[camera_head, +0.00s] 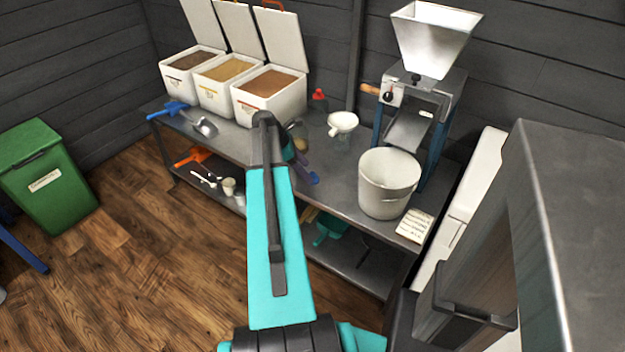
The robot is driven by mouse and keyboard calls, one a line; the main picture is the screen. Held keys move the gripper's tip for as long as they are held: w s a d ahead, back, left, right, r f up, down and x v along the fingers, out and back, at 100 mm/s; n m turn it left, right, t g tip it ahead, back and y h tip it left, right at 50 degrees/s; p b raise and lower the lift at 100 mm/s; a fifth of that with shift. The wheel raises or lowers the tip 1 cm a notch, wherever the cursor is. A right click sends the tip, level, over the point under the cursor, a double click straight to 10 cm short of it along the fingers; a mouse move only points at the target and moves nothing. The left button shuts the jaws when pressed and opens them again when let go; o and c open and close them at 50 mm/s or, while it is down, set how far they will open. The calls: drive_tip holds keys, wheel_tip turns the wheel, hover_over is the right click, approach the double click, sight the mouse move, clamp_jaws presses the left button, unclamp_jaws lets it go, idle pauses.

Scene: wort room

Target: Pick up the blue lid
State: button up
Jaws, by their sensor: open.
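I cannot make out a blue lid for certain. A small blue-purple piece (307,174) lies on the grey metal table (335,185), just right of my teal arm; its shape is partly hidden by the arm, so I cannot tell whether it is the lid. A clear jar with yellowish contents (299,134) stands just behind it, also partly covered. My arm reaches up the middle of the view over the table. My gripper is not visible; the arm hides whatever is behind its far end.
Open white grain bins (268,98) stand at the back left, with a blue scoop (174,108) and metal scoop (206,127). A white funnel (342,123), white bucket (387,183), grain mill (420,100) and note card (415,225) occupy the right. A green bin (48,180) stands left; floor between is clear.

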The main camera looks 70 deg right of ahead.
sight(313, 177)
drive_tip(key=shift+x, duration=1.7)
drive_tip(key=shift+c, duration=0.4)
drive_tip(key=c, duration=1)
